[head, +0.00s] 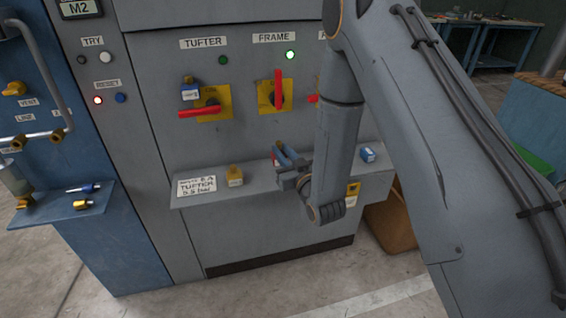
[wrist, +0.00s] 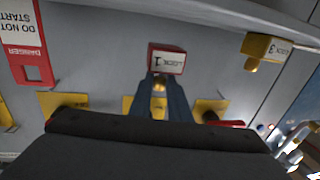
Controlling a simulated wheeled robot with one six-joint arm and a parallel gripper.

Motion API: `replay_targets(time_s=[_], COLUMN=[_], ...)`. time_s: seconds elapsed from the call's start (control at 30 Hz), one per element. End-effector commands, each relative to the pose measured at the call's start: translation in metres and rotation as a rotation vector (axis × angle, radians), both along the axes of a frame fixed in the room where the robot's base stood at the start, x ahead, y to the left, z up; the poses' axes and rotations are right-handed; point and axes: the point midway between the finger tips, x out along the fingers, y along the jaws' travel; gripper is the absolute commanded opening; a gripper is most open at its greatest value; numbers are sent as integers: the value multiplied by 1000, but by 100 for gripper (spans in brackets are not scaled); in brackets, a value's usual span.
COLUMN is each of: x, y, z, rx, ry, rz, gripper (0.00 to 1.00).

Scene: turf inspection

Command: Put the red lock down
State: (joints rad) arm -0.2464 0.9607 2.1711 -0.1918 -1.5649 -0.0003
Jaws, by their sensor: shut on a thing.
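The red lock (wrist: 167,59), with a white label reading LOCK 1, is at the tips of my gripper (wrist: 160,88) in the wrist view. The blue fingers are shut on it at its brass part. In the head view my gripper (head: 288,158) is at the grey shelf (head: 212,196) on the machine front, below the FRAME switch. Only a small red bit of the lock (head: 274,159) shows there; the fingers hide the rest. I cannot tell whether the lock touches the shelf.
A yellow lock (head: 235,176) stands on the shelf left of my gripper, beside a TUFTER card (head: 197,186). A blue lock (head: 367,154) is on the right end. Another blue lock (head: 190,88) is at the TUFTER switch. A red danger tag (wrist: 31,68) shows in the wrist view.

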Motion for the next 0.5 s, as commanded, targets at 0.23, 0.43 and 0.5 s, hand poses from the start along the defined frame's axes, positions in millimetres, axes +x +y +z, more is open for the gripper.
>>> replay_targets(time_s=[0.23, 0.43, 0.5], x=[-1, 0, 0], y=[0, 0, 0], z=[-32, -37, -37], rx=[-1, 0, 0], ry=[2, -1, -1], rz=[0, -1, -1], gripper=[0, 0, 0])
